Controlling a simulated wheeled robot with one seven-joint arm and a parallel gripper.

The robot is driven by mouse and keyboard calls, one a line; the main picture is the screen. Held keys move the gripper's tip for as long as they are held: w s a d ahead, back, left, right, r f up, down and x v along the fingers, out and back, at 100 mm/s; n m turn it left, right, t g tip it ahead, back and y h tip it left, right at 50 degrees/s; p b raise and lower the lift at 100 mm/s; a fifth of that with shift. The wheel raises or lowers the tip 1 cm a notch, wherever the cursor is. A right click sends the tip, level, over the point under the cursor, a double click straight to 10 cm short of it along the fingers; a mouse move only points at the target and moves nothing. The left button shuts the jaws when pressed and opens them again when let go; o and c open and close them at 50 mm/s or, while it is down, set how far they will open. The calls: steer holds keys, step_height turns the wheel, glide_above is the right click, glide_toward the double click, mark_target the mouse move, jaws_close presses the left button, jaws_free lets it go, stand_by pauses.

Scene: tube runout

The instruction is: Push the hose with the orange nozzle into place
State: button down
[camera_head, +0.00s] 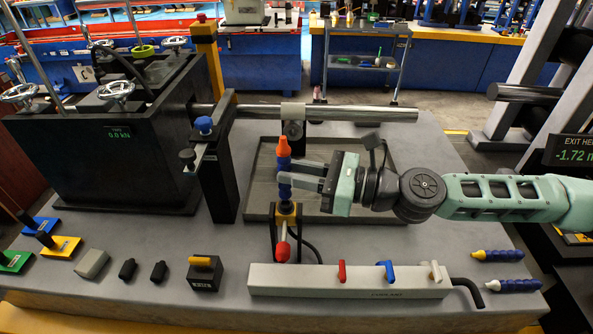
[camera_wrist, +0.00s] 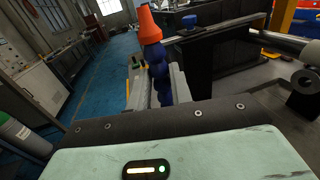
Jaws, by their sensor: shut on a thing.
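The hose (camera_head: 284,187) is blue, segmented and stands upright from a yellow-topped base (camera_head: 287,213) with a red lever. Its orange nozzle (camera_head: 283,147) points up, just below and left of the grey clamp on the steel bar. My gripper (camera_head: 291,179) reaches in from the right and is shut on the blue hose below the nozzle. In the wrist view the orange nozzle (camera_wrist: 149,24) and the blue segments (camera_wrist: 158,70) stand between the two fingers, leaning slightly left. The lower part of the hose is hidden by my gripper in the wrist view.
The horizontal steel bar (camera_head: 345,113) runs behind the hose from the black machine (camera_head: 100,130). A black post with a blue knob (camera_head: 205,125) stands to the left. A coolant manifold (camera_head: 345,281) lies in front. Spare hoses (camera_head: 505,285) lie at right. A shallow tray (camera_head: 262,160) lies beneath.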

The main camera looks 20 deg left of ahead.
steer(key=shift+f+b, duration=0.9)
steer(key=shift+f, duration=0.2)
stand_by(0.3)
steer(key=c, duration=1.2)
jaws_free()
steer(key=shift+o, duration=0.2)
steer(key=shift+d, duration=0.1)
steer(key=d+b, duration=0.4)
steer(key=d, duration=1.3)
steer(key=shift+b, duration=0.3)
steer(key=shift+d, duration=0.1)
